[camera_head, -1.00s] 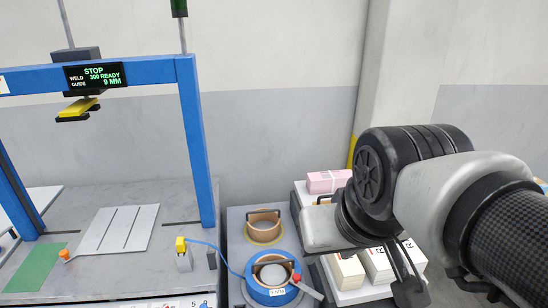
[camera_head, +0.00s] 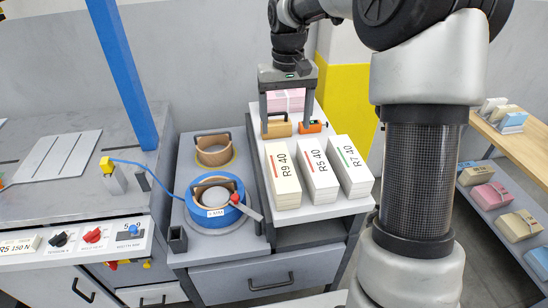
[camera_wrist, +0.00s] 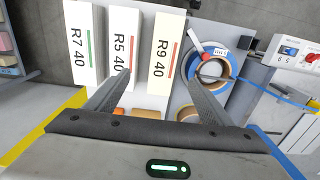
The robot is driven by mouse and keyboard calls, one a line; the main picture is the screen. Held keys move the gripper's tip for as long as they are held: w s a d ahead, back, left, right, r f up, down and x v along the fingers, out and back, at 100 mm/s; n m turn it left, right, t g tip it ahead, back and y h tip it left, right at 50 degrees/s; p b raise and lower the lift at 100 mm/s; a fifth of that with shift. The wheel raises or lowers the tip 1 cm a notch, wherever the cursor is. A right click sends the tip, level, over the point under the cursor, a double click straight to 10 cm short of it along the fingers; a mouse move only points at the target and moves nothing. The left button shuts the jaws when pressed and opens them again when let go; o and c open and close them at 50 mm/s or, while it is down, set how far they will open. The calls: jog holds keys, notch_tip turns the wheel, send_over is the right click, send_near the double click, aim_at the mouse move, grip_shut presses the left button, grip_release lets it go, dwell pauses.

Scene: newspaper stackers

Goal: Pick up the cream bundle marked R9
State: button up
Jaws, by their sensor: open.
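The cream bundle marked R9 40 (camera_head: 283,172) has a red stripe and lies at the left of three similar bundles on a white-topped stand. It is the rightmost of the row in the wrist view (camera_wrist: 160,62). Beside it lie the R5 40 bundle (camera_head: 317,170), with a red stripe, and the R7 40 bundle (camera_head: 351,164), with a green stripe. My gripper (camera_head: 287,130) is open and empty, pointing down by the far end of the row. In the wrist view its fingers (camera_wrist: 160,80) spread either side of R9's near end; I cannot tell their height.
A tan block (camera_head: 277,127), an orange tool (camera_head: 312,127) and a pink bundle (camera_head: 286,101) lie behind the row, close to my gripper. Strap rolls, one blue (camera_head: 222,213), stand left. A yellow-painted pillar (camera_head: 347,100) rises behind. Shelves with more bundles (camera_head: 490,196) are at right.

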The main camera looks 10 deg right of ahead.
aim_at(281, 165)
notch_tip(281, 165, down, 12)
jog(key=shift+a+f+b, duration=0.15)
jog(key=shift+b, duration=0.6)
jog(key=f, duration=0.5)
jog(key=shift+a+f+b, duration=0.1)
jog(key=shift+a+b, duration=0.25)
jog(key=shift+b, duration=0.05)
grip_shut()
jog(key=shift+r, duration=0.25)
